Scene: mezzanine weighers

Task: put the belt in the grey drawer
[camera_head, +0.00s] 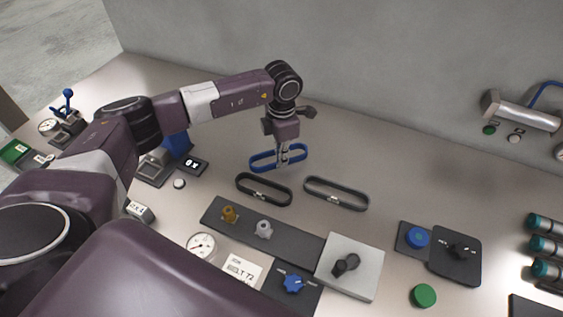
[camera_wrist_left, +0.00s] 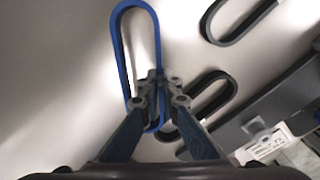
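A blue belt (camera_head: 254,164), a long closed loop, is at the back middle of the table; it also shows in the left wrist view (camera_wrist_left: 121,60). My left gripper (camera_head: 284,161) reaches down to it from above. In the left wrist view its fingertips (camera_wrist_left: 154,84) are nearly together, with one long side of the belt between them. I cannot tell whether the belt is clear of the table. Two dark belts, a left one (camera_head: 270,201) and a right one (camera_head: 335,199), lie in front of it. I cannot make out a grey drawer. My right gripper is not in view.
A dark strip (camera_head: 290,240) with a brass and a grey fitting ends at a light plate (camera_head: 362,281) with a black knob. A gauge (camera_head: 201,246), a blue button (camera_head: 417,237) and a green button (camera_head: 423,295) stand nearby. The wall (camera_head: 400,70) closes the back.

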